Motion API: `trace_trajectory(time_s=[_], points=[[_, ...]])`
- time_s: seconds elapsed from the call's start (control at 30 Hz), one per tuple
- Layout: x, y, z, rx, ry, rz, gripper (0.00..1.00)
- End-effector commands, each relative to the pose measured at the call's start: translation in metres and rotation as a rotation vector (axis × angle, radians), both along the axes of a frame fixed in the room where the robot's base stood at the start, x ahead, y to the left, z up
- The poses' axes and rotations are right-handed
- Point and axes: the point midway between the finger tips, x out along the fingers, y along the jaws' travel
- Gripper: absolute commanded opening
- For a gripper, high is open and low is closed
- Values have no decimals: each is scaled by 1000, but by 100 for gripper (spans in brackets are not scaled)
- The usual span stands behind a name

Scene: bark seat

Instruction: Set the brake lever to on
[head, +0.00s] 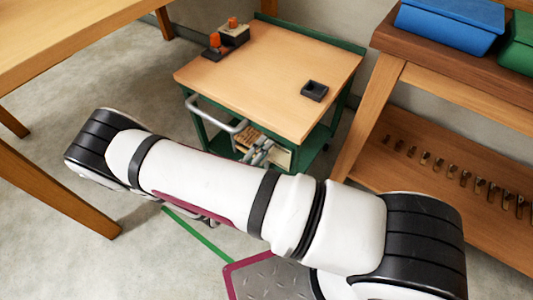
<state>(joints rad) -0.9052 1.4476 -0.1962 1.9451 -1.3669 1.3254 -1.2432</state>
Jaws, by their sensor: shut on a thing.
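A green cart (200,131) with a wooden top stands in the middle of the head view. My arm crosses in front of it and hides its lower front. Grey jointed parts of my gripper (262,153) show just above the arm, by the cart's front below the top. The gripper is shut on a part there that seems to be the brake lever. The lever itself is mostly hidden, and its setting cannot be told.
A grey push handle (213,122) sticks out from the cart. A wooden table (75,40) is at left. A bench with a blue bin (450,25) is at right.

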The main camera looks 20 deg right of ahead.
Motion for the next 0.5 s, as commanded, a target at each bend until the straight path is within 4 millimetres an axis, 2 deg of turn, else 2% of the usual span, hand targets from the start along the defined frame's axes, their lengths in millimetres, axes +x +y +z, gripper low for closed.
trace_trajectory(time_s=[0.5], points=[[8, 7, -1, -82, 118, 1, 0]])
